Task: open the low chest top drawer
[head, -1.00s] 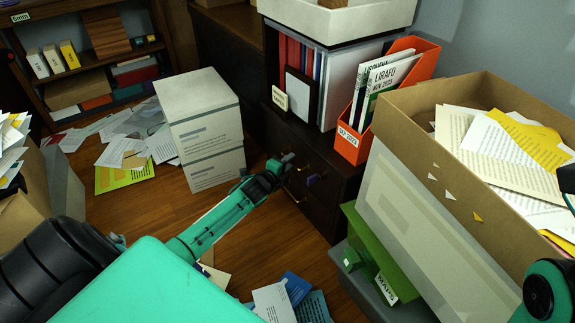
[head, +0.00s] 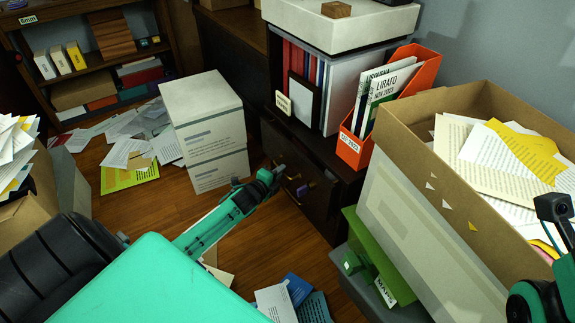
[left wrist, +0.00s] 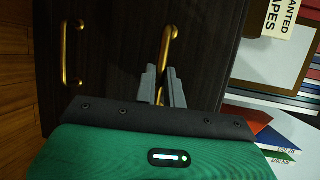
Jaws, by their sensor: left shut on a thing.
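The low chest (head: 325,172) is dark wood and stands at the middle of the head view. Its top drawer carries a brass handle (left wrist: 168,42), seen in the left wrist view. My left gripper (head: 277,174) is at that drawer front, with its grey fingers (left wrist: 163,84) shut on the handle. The top drawer seems pulled out a little, but its inside is hard to make out. A small purple item (head: 302,189) shows on its front. A second brass handle (left wrist: 70,52) belongs to the drawer below. Of my right arm only a part shows at the right edge; its fingers are hidden.
White stacked boxes (head: 206,130) stand left of the chest. An orange file holder (head: 352,148) and binders are on top of it. A large cardboard box of papers (head: 410,140) and green folders (head: 375,262) are at the right. Papers litter the wooden floor.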

